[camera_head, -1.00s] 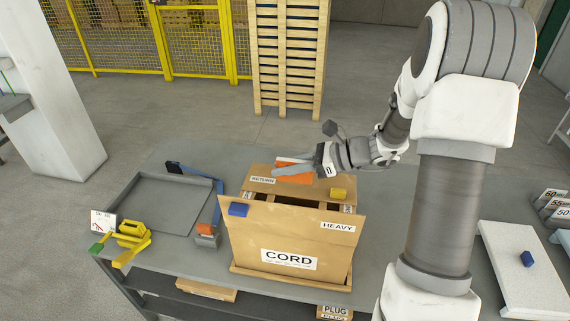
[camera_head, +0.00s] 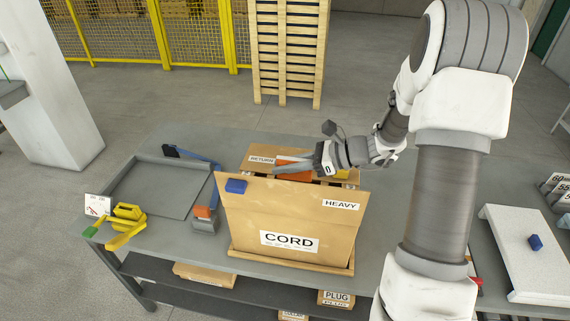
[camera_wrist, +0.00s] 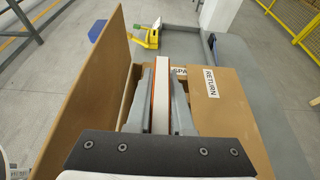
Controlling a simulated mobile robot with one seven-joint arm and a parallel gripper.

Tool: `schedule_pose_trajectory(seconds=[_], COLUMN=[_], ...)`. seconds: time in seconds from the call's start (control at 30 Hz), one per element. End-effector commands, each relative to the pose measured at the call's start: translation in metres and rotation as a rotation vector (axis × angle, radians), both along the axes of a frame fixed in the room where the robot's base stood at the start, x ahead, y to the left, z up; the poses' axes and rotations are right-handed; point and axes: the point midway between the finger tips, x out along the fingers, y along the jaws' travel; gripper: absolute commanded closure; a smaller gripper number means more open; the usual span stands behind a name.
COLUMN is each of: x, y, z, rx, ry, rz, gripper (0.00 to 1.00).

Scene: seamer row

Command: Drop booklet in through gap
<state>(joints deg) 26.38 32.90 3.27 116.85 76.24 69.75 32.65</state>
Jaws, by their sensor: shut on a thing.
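My gripper (camera_head: 296,173) is shut on the booklet. The booklet (camera_head: 289,162) is orange in the head view; in the wrist view (camera_wrist: 162,85) it is a white strip with an orange edge, standing on edge between the fingers. Both are above the opening of the brown CORD carton (camera_head: 287,225). The gap lies between the raised front flap (camera_head: 291,195) and the back flap marked RETURN (camera_wrist: 235,105). The front flap hides most of the gap in the head view. I cannot tell how far the booklet's lower edge is from the gap.
A blue block (camera_head: 236,186) is on the front flap's upper left. A yellow block (camera_head: 343,174) is partly hidden beside my gripper. A grey tray (camera_head: 160,190) and a yellow tool (camera_head: 126,222) are on the left. A white board (camera_head: 525,250) is on the right.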

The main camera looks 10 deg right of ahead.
Motion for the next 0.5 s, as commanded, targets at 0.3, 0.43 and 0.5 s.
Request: schedule_pose_trajectory(seconds=[0.3, 0.43, 0.5], x=[0.0000, 0.0000, -0.0001], y=[0.0000, 0.0000, -0.0002], z=[0.0002, 0.0002, 0.0001], rx=[0.000, 0.000, 0.000], ry=[0.000, 0.000, 0.000], rz=[0.000, 0.000, 0.000], gripper=[0.45, 0.45, 0.45])
